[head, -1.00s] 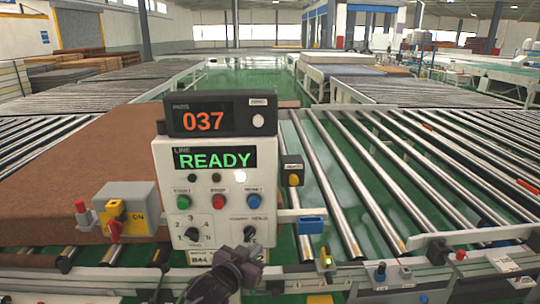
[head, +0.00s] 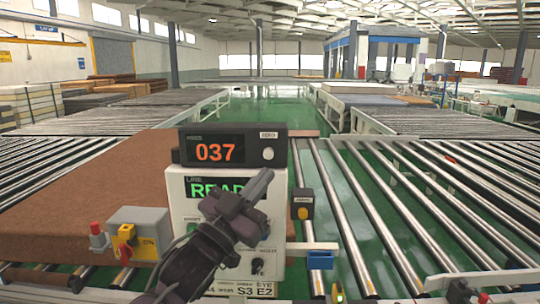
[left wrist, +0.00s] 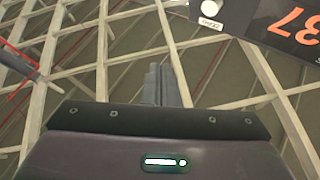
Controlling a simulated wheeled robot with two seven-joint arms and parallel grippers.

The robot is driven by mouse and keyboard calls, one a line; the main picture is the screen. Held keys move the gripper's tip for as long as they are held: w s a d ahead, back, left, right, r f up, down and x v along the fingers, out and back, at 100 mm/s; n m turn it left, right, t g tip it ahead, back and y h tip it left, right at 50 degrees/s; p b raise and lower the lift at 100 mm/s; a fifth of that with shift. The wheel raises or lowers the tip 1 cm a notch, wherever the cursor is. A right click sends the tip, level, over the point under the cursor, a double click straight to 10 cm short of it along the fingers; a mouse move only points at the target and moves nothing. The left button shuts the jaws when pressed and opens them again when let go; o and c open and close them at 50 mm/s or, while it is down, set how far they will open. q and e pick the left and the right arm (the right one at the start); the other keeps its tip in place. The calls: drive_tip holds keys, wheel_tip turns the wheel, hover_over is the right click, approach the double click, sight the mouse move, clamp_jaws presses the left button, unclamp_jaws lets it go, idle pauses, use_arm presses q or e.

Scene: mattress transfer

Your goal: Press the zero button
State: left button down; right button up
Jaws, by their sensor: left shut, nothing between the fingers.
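The zero button is a round white button (head: 268,154) under a small ZERO label, at the right of a black counter box (head: 232,148) that reads 037 in orange. In the left wrist view the white button (left wrist: 208,8) shows at the top, beside the ZERO label. My left gripper (head: 264,176) is shut and empty. In the head view its tip appears just below the button, in front of the READY display. In the left wrist view its fingers (left wrist: 160,80) appear apart from the button. My right gripper is not in view.
The white control panel (head: 183,220) below the counter is partly hidden by my left arm. A grey box with a red and yellow switch (head: 140,232) is left of it. A yellow-button box (head: 302,204) is at its right. Roller conveyors (head: 400,200) and a brown mattress (head: 80,190) surround it.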

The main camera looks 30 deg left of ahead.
sight(269, 153)
use_arm(q)
drive_tip(key=shift+w+a+p, duration=0.25)
drive_tip(key=shift+w+a, duration=0.5)
drive_tip(key=shift+w, duration=0.5)
drive_tip(key=shift+w+a+p, duration=0.25)
drive_tip(key=shift+w+a, duration=0.55)
drive_tip(key=shift+w, duration=0.5)
drive_tip(key=shift+w+a+p, duration=0.25)
drive_tip(key=shift+w+a, duration=0.5)
drive_tip(key=shift+w, duration=0.5)
drive_tip(key=shift+w+a, duration=0.1)
drive_tip(key=shift+w+a, duration=0.15)
drive_tip(key=shift+w, duration=0.1)
